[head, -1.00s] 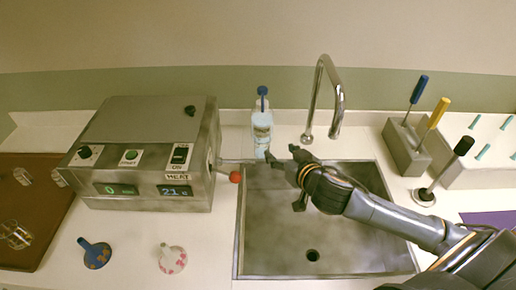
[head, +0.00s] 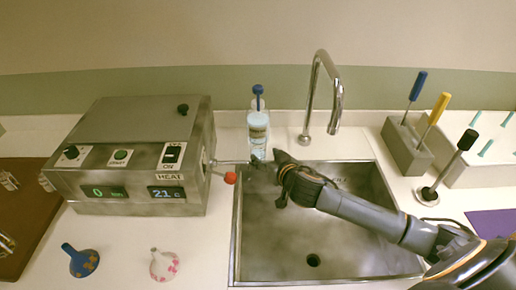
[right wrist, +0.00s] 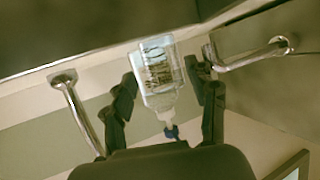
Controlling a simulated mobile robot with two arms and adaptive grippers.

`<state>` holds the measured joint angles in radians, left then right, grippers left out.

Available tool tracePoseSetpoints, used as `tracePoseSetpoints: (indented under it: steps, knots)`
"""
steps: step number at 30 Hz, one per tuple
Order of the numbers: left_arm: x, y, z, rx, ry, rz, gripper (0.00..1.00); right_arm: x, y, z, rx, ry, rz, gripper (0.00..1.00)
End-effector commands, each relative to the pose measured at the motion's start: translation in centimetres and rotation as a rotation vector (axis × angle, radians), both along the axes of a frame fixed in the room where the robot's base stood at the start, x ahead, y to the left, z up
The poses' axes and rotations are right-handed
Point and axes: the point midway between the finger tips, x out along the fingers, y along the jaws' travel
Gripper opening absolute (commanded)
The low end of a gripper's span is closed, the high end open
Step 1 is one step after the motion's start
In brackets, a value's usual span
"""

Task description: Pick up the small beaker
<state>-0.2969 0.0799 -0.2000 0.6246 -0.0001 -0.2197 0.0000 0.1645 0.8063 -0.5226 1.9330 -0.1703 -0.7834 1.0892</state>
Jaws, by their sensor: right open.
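My right gripper (head: 268,167) is open over the back left of the sink, in front of a clear bottle (head: 258,124) with a blue top. In the right wrist view the gripper (right wrist: 165,82) has its fingers apart. The bottle (right wrist: 158,72) appears upside down between them in the picture; I cannot tell whether they touch it. Clear glass pieces (head: 8,181) lie on the brown tray (head: 35,205) at the left edge, partly cut off. I cannot tell whether one is the small beaker. My left gripper is out of view.
A metal heater box (head: 130,150) with a red-tipped lever (head: 230,178) stands left of the sink (head: 318,245). The tap (head: 338,90) rises behind it. A tool block (head: 405,148) is at right.

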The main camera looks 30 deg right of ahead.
Motion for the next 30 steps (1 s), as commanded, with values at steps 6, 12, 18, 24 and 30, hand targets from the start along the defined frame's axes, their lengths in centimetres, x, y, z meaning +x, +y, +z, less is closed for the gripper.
tracePoseSetpoints:
  steps: [6,12,18,24,30]
  knots:
    - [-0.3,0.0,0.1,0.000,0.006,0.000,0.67,1.2,-0.1,-0.4,0.001,-0.001,0.000,0.58]
    - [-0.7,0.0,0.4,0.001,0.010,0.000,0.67,3.9,-0.2,-1.5,0.001,-0.001,0.000,0.58]
    - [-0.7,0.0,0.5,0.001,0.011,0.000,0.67,5.6,-0.2,-2.3,0.000,-0.001,0.000,0.58]
    - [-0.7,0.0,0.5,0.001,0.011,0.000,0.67,5.7,-0.2,-2.4,-0.001,0.000,0.001,0.58]
    - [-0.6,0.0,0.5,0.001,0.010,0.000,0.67,5.7,-0.3,-2.4,0.000,0.000,0.001,0.31]
